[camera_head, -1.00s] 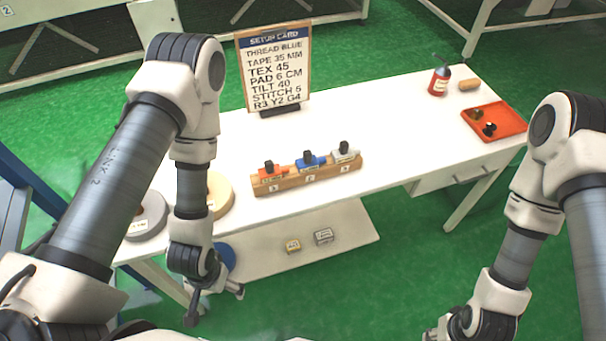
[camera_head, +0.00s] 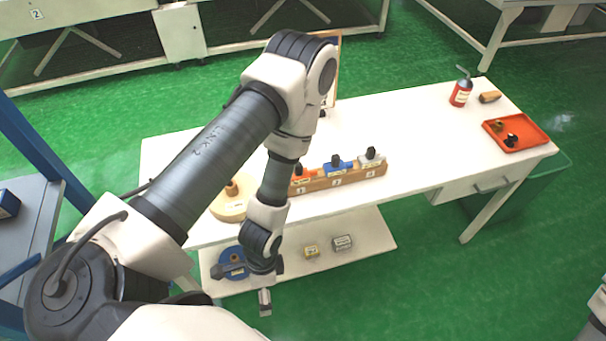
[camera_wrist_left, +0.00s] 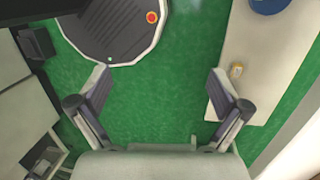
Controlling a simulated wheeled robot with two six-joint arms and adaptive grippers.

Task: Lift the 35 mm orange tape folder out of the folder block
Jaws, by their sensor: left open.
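The orange tape folder (camera_head: 304,171) sits at the left end of the wooden folder block (camera_head: 353,179) on the white table. My left arm hides part of it in the head view. The blue folder (camera_head: 338,164) is in the middle and the grey-white folder (camera_head: 371,158) at the right end. My left gripper (camera_head: 246,285) hangs in front of the table, below and left of the block, apart from it. In the left wrist view the left gripper (camera_wrist_left: 158,76) is wide open and empty over green floor. My right gripper is out of view.
On the lower shelf (camera_head: 365,243) lie a blue spool (camera_head: 232,262), a yellow box (camera_head: 311,251) and a grey box (camera_head: 343,242). A tan roll (camera_head: 230,206) is left of the block. A red bottle (camera_head: 461,93) and orange tray (camera_head: 516,133) are far right.

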